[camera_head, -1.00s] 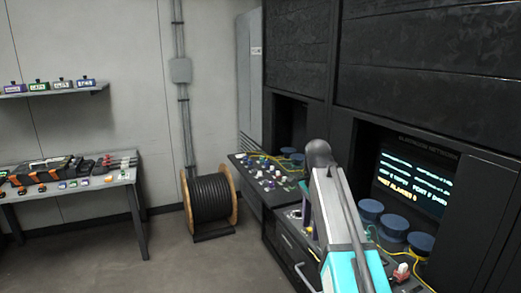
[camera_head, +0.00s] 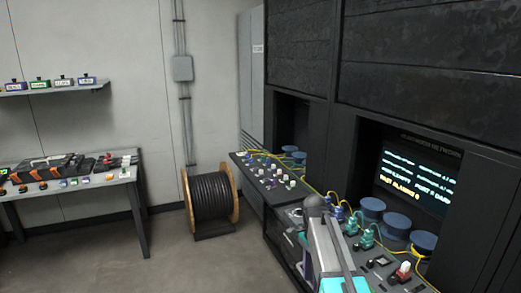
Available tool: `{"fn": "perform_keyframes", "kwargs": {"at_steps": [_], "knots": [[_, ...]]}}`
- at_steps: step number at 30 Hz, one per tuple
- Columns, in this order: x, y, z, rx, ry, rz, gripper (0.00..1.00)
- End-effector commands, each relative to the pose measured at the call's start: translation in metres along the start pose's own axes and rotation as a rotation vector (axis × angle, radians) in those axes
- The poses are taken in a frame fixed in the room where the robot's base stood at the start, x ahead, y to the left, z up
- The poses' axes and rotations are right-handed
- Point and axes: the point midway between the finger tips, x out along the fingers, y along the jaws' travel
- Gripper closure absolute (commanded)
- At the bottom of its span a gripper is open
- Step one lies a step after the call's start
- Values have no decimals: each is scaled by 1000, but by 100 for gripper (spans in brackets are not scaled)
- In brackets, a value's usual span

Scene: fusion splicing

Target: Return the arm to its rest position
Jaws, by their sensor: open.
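My arm (camera_head: 330,252) rises from the bottom edge right of centre, grey and teal with a dark rounded joint at its top. It stands low in front of the console. My gripper cannot be made out; the arm's far end is hidden or out of frame. The console shelf (camera_head: 377,262) beside the arm carries green and blue connectors, a red-and-white switch and yellow cables.
A lit screen (camera_head: 418,177) sits in the dark cabinet, with blue round caps (camera_head: 397,226) before it. A cable drum (camera_head: 210,197) stands on the floor. A workbench (camera_head: 70,183) with tools is at left. The floor between is clear.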

Motion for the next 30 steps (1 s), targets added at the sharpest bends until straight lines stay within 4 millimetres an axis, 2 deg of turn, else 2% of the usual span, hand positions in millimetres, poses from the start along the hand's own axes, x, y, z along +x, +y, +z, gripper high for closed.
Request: {"fn": "perform_keyframes", "kwargs": {"at_steps": [1, 12, 23, 30], "knots": [[18, 3, 1, -1, -6, 21, 54], [128, 26, 8, -38, -40, 134, 54], [225, 59, 18, -122, -75, 219, 54], [286, 89, 27, -198, -103, 267, 54]]}}
